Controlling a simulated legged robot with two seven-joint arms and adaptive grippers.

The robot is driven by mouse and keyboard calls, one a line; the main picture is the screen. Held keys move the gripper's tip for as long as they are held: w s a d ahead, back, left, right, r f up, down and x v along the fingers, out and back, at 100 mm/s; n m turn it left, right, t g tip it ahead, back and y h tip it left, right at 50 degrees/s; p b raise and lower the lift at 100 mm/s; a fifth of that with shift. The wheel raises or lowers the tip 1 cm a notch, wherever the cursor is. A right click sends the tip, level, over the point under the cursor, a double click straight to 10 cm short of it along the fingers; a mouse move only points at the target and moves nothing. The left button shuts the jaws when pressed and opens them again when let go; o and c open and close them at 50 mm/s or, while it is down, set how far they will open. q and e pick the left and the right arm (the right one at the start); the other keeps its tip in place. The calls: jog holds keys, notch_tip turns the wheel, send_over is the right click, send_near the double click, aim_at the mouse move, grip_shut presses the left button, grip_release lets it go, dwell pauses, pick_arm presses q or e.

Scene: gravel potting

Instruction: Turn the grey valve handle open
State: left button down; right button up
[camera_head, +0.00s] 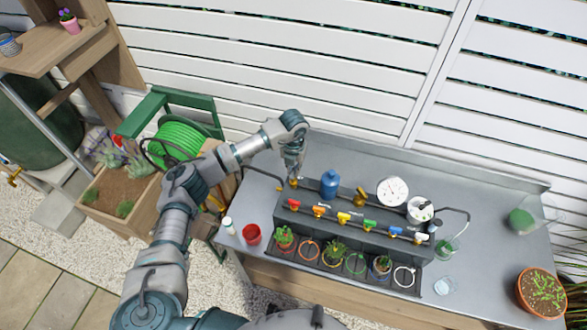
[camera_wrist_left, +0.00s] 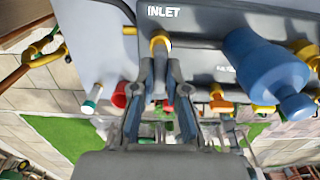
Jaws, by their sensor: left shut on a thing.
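The inlet valve shows in the left wrist view as a brass fitting (camera_wrist_left: 160,42) under the word INLET. Its grey handle (camera_wrist_left: 160,84) runs between the fingers of my left gripper (camera_wrist_left: 160,70). The fingers are shut on the handle, one on each side. In the head view my left gripper (camera_head: 293,176) points down at the left end of the dark manifold, over the brass valve (camera_head: 293,185). The fingers and wrist hide most of the handle there. My right gripper is not in view.
A blue cylinder (camera_head: 329,183), a pressure gauge (camera_head: 392,191) and several coloured valves stand on the manifold beside the gripper. Small potted plants (camera_head: 284,238) sit in front. A red cup (camera_head: 252,234) and a white bottle (camera_head: 228,226) are at the table's left edge.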

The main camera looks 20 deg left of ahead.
pick_arm(q)
jog(key=shift+w+r, duration=0.2)
jog(key=c, duration=1.4)
grip_release()
jog(key=shift+o, duration=1.1)
jog(key=shift+f, duration=0.2)
notch_tip(320, 180, up, 12)
jog(key=shift+f, duration=0.15)
